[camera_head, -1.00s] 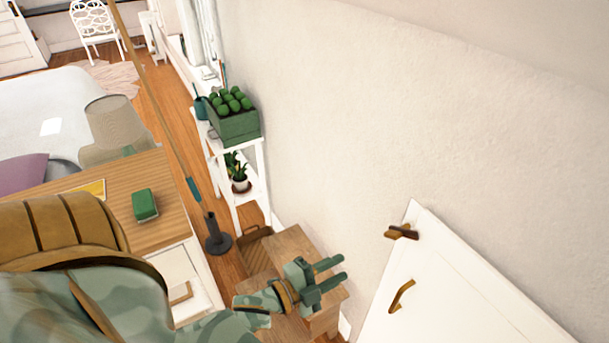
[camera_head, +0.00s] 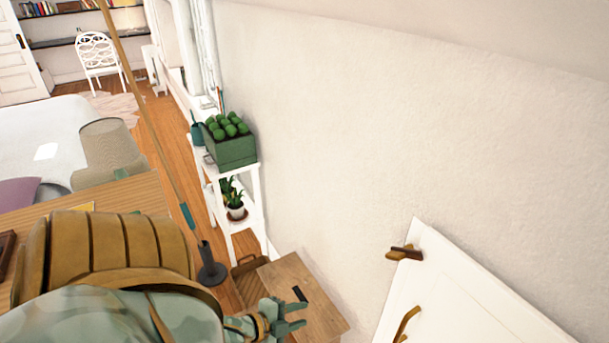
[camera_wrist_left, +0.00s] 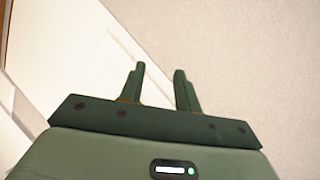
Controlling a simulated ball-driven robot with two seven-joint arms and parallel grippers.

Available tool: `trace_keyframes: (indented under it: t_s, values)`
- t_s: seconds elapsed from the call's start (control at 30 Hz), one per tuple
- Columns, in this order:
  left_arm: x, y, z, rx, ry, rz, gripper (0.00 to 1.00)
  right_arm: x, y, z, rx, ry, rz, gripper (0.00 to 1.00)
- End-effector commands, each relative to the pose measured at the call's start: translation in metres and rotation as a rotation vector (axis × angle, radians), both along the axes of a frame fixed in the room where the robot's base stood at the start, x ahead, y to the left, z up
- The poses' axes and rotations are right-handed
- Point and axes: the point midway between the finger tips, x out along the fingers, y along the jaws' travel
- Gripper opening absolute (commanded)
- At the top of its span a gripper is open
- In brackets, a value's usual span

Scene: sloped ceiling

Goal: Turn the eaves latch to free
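A small brown latch (camera_head: 404,253) sits at the top left corner of a white panel door (camera_head: 470,300) on the right. A curved brass-brown handle (camera_head: 406,323) is lower on the same door. My left gripper (camera_head: 303,313) is left of the door, apart from the latch, above a wooden stand. In the left wrist view the fingers (camera_wrist_left: 158,83) are spread with nothing between them, facing the white panel and the plain wall. The latch does not show in that view. My right gripper is not in view.
A white shelf (camera_head: 257,185) with a green planter (camera_head: 230,148) and a potted plant (camera_head: 235,207) stands along the wall. A wooden stand (camera_head: 290,285) is under my left gripper. The wall before the door is bare.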

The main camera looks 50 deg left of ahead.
Motion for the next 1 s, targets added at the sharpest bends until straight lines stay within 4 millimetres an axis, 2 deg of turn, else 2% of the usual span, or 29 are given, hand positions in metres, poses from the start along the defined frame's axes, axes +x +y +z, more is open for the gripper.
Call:
trace_keyframes:
  t_s: [0.17,0.57,0.67,0.73,0.83,0.9,1.0]
  values:
    - [-0.005,0.008,-0.007,0.009,0.015,0.007,0.33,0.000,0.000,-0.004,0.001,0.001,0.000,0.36]
    - [-0.005,0.008,-0.007,0.009,0.014,0.007,0.33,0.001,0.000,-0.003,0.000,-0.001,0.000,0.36]
    - [-0.009,0.012,-0.015,0.019,0.024,0.005,0.33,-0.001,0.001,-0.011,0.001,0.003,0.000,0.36]
    - [0.009,0.011,0.011,0.019,-0.082,-0.043,0.33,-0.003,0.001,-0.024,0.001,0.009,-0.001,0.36]
    - [0.033,-0.011,0.082,-0.067,-0.330,-0.156,0.33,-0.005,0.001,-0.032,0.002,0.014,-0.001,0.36]
    - [0.039,-0.028,0.127,-0.132,-0.475,-0.231,0.33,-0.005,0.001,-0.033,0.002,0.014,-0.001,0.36]
    - [0.038,-0.043,0.167,-0.212,-0.600,-0.297,0.33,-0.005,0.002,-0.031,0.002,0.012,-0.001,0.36]
